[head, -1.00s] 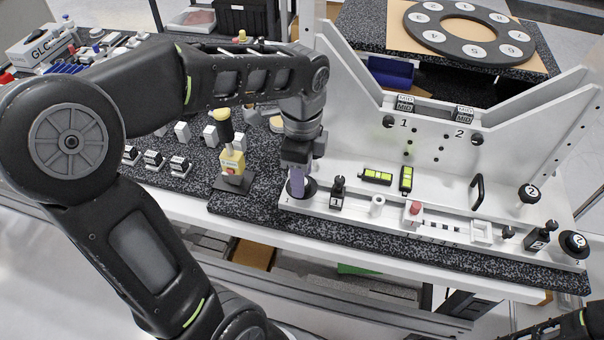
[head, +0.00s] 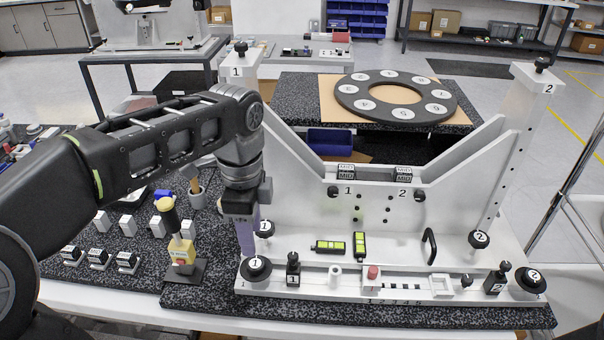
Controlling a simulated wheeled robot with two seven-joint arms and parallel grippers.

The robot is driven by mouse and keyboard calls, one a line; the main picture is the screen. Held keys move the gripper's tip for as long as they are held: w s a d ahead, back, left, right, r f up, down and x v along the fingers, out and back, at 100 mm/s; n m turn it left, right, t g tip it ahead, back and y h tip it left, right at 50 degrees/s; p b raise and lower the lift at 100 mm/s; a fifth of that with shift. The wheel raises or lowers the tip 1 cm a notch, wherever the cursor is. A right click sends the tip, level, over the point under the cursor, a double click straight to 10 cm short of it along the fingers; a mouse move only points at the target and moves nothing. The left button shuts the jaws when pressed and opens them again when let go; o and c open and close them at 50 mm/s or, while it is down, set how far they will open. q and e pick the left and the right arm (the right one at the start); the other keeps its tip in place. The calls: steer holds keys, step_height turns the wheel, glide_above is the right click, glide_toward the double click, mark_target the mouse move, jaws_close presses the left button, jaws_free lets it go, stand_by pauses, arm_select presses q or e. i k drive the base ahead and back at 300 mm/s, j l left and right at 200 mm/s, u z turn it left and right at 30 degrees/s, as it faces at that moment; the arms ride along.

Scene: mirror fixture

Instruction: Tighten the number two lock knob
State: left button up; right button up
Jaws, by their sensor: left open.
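The white mirror fixture (head: 460,200) stands on a dark speckled slab. At its right end are several black parts marked 2: an upright round knob (head: 479,239), a wide low knob (head: 530,280) at the front corner, and a small block with a knob on top (head: 496,280). Another black knob (head: 542,63) tops the right post marked 2. I cannot tell which is the lock knob. My left gripper (head: 246,238) points down at the fixture's left end, beside the upright knob marked 1 (head: 264,228). It is open, far from the number two parts. My right gripper is not in view.
A wide knob marked 1 (head: 256,268) sits just below my left gripper. A numbered black ring (head: 397,95) lies behind.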

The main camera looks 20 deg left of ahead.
mark_target(531, 281)
steer(key=k, duration=1)
